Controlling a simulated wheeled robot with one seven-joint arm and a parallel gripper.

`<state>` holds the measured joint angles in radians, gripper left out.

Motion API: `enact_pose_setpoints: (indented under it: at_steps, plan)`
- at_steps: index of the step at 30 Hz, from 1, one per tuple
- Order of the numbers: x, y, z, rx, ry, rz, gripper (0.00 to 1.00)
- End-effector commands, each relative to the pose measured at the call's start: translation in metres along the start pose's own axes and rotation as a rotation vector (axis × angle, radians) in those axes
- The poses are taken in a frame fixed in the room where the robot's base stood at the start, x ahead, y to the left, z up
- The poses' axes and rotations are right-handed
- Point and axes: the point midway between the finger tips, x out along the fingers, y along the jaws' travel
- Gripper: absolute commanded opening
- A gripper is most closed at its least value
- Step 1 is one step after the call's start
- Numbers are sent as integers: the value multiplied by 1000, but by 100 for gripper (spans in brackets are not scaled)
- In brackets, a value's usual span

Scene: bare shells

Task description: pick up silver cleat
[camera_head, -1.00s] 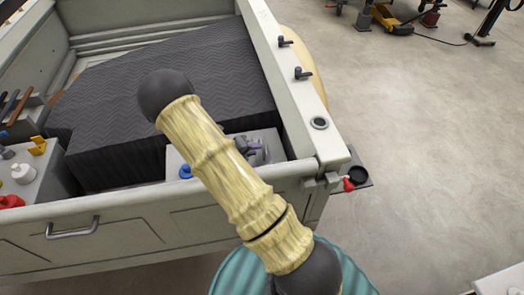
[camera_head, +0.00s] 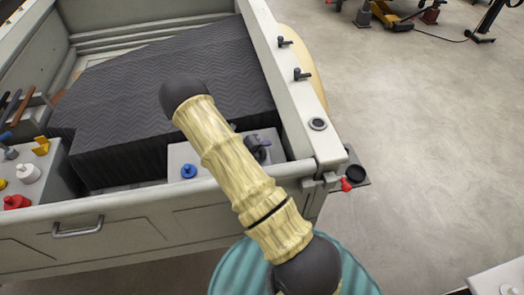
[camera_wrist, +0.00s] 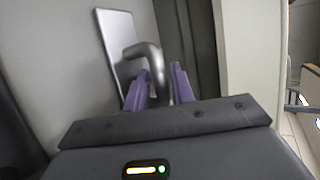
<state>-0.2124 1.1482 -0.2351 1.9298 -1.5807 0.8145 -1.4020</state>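The silver cleat (camera_wrist: 150,58) shows in the wrist view as a smooth, bent metal bar beside a pale flat plate (camera_wrist: 121,48). Its bent end comes down between the two purple fingers of my gripper (camera_wrist: 160,82). The fingers stand apart, with a visible gap on the right side of the bar; contact on the left side cannot be told. The cleat cannot be made out there.
The grey box (camera_head: 183,155) carries a blue knob (camera_head: 189,171). The bed's side wall (camera_head: 290,90) and tailgate (camera_head: 140,205) rise close around it. A dark quilted block (camera_head: 130,100) fills the bed behind. Another box (camera_head: 45,190) with coloured parts stands left.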

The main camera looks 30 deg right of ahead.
Motion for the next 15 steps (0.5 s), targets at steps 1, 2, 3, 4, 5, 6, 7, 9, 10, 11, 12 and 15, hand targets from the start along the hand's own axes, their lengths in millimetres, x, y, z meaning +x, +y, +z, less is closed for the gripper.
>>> enact_pose_setpoints:
  at_steps: [1,2,3,4,5,6,7,9,10,11,12,15]
  plan:
    - [0,0,0,0,0,0,25]
    - [0,0,0,0,0,0,25]
    - [0,0,0,0,0,0,23]
    - [0,0,0,0,0,0,17]
    - [0,0,0,0,0,0,11]
    - [0,0,0,0,0,0,3]
    - [0,0,0,0,0,0,0]
    - [0,0,0,0,0,0,0]
    - [0,0,0,0,0,0,0]
    - [0,0,0,0,0,0,0]
    - [0,0,0,0,0,0,0]
    - [0,0,0,0,0,0,0]
